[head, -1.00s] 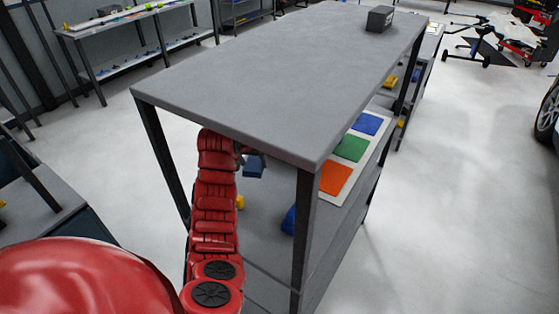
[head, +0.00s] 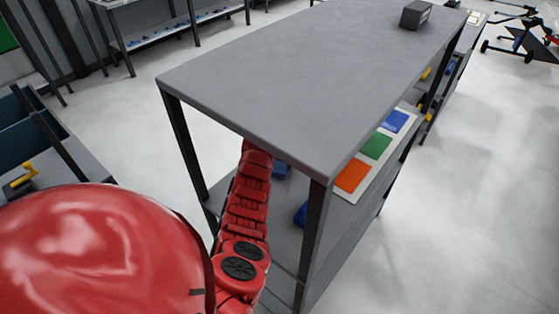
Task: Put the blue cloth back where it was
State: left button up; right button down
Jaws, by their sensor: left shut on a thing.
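My left arm reaches under the grey table top, and my left gripper (head: 273,166) is mostly hidden by its edge. A second blue thing (head: 300,214) sits on the lower shelf, partly behind the front table leg. A white board (head: 405,135) on the shelf carries a blue square (head: 395,121), a green square (head: 376,145) and an orange square (head: 352,175). My right gripper is not in view.
The grey table top (head: 310,85) overhangs the shelf, and a dark table leg (head: 315,245) stands right of my arm. A dark grey box (head: 416,14) stands at the top's far end. Open floor (head: 470,200) lies to the right.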

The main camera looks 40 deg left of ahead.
pick_arm(q)
jog(key=shift+s, duration=0.1)
jog(key=o, duration=1)
jog(key=shift+s+r+b, duration=0.1)
jog(key=shift+r+b, duration=0.25)
jog(key=shift+r, duration=0.1)
jog(key=b+v, duration=0.2)
jog(key=v, duration=0.9)
jog(key=shift+b, duration=0.4)
